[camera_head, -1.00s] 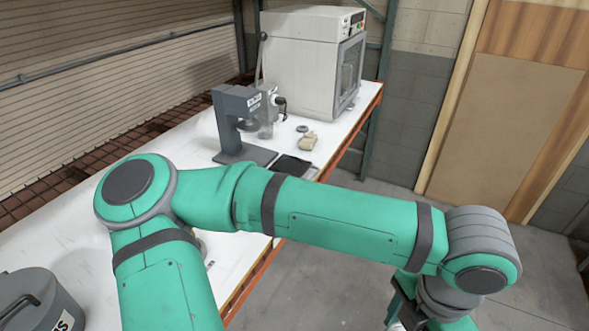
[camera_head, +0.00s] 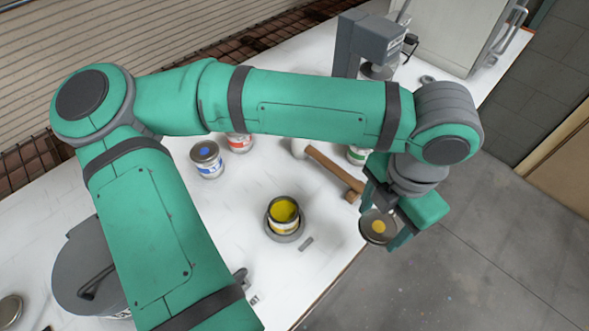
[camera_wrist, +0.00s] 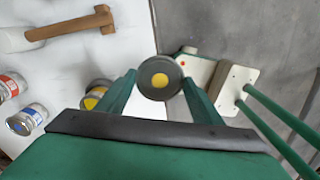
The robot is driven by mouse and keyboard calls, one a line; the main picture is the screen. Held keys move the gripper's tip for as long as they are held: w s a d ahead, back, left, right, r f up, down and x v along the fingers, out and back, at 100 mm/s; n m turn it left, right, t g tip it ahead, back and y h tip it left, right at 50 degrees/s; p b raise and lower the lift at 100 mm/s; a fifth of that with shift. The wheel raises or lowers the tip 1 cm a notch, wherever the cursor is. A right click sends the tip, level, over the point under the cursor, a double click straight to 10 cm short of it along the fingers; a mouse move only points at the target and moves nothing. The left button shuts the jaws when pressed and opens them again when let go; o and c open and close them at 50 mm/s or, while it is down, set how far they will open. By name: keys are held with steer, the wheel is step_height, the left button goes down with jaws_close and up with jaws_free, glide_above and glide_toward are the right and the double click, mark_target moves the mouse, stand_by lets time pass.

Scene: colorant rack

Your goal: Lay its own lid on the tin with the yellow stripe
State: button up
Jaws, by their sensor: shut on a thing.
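The tin with the yellow stripe (camera_head: 285,226) stands upright and open on the white bench, yellow paint showing inside. A grey round base shows under it. My gripper (camera_head: 384,226) is shut on a round grey lid with a yellow dot (camera_head: 378,227). It holds the lid to the right of the tin, apart from it, beyond the bench's front edge in the picture. In the wrist view the lid (camera_wrist: 160,78) sits between the fingertips. The tin (camera_wrist: 95,97) shows there to the left, partly hidden by a finger.
A blue-striped tin (camera_head: 207,160), a red-striped tin (camera_head: 239,143) and a green-striped tin (camera_head: 357,155) stand behind. A small grey bar (camera_head: 306,243) lies by the tin. A grey pot (camera_head: 75,280) stands left.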

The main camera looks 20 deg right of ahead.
steer(key=w+a+r+n, duration=0.1)
steer(key=w+a+n, duration=0.8)
steer(key=w+a, duration=0.4)
steer(key=shift+w+a+r, duration=0.15)
steer(key=shift+w+a, duration=0.2)
steer(key=shift+w, duration=0.35)
steer(key=shift+f, duration=2.9)
steer(key=shift+f, duration=0.7)
steer(key=o, duration=1.1)
